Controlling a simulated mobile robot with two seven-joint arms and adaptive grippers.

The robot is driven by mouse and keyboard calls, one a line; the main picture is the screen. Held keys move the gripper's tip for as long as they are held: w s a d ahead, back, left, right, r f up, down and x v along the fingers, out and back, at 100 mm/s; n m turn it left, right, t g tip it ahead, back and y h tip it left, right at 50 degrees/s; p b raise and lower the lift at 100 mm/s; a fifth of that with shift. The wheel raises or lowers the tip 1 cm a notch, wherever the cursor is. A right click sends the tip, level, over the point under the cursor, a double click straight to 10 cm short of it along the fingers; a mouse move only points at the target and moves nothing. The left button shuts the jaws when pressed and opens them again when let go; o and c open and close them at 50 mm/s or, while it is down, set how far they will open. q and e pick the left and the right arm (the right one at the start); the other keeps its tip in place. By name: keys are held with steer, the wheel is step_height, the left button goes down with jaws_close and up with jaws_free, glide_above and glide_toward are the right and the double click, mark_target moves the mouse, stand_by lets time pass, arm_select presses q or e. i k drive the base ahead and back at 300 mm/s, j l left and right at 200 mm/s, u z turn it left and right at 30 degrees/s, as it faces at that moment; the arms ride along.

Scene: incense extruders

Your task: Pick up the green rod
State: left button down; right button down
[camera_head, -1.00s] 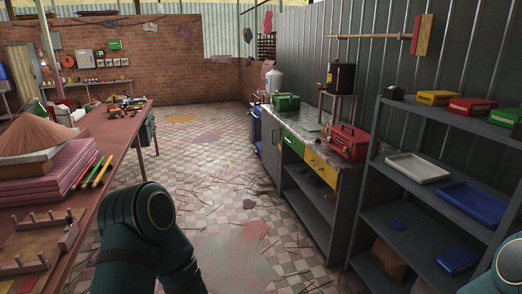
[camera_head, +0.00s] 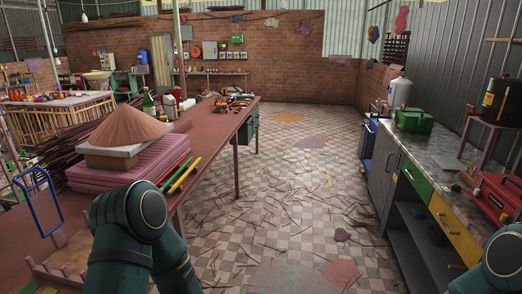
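The green rod (camera_head: 174,176) lies on the red-brown table (camera_head: 215,140) at the left. It lies between a red rod (camera_head: 168,172) and a yellow rod (camera_head: 184,177), close beside the pink stack (camera_head: 125,168). The near ends of the rods are close to my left arm in the picture. Only upper parts of my arms show, at the lower left and lower right corner. Neither gripper is in view.
A wooden rack (camera_head: 62,268) is at the table's near end. A green bottle (camera_head: 148,103) stands farther back. The tiled floor (camera_head: 270,210) between the table and the right-hand counter (camera_head: 420,148) is open, with scattered sticks.

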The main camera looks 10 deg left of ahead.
mark_target(186, 163)
steer(key=i+u, duration=0.4)
steer(key=i, duration=0.25)
steer(key=i+l+u, duration=0.2)
steer(key=i+u, duration=0.2)
steer(key=i, duration=0.2)
